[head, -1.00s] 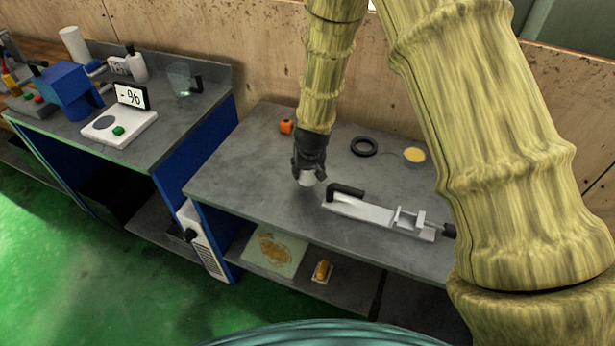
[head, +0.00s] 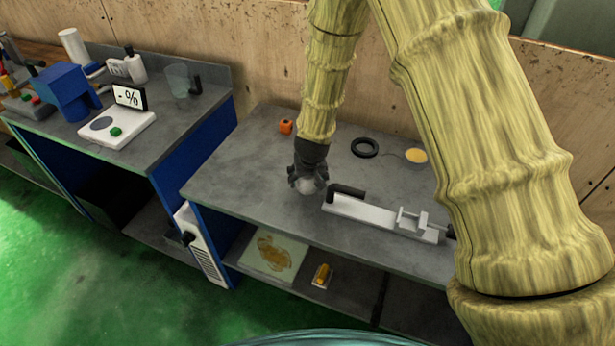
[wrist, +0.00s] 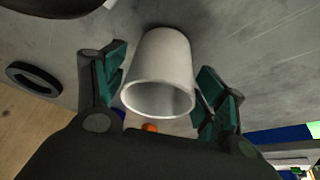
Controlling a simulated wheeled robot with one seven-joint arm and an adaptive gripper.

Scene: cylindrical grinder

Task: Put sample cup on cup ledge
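The sample cup, a plain white cup (wrist: 160,75), sits between the fingers of my gripper (wrist: 163,95) in the wrist view. Its open rim faces the camera. Narrow gaps show between the cup and the green finger pads. In the head view the cup (head: 308,186) is low under my gripper (head: 307,180), at the grey bench top, left of a white fixture. My gripper's fingers are spread, one on each side of it. I cannot tell which part is the cup ledge.
The white fixture (head: 375,216) with a black handle lies right of the cup on the grey bench (head: 240,165). A black ring (head: 364,147), an orange block (head: 286,126) and a yellow disc (head: 416,155) lie behind. A scale (head: 117,130) stands on the left bench.

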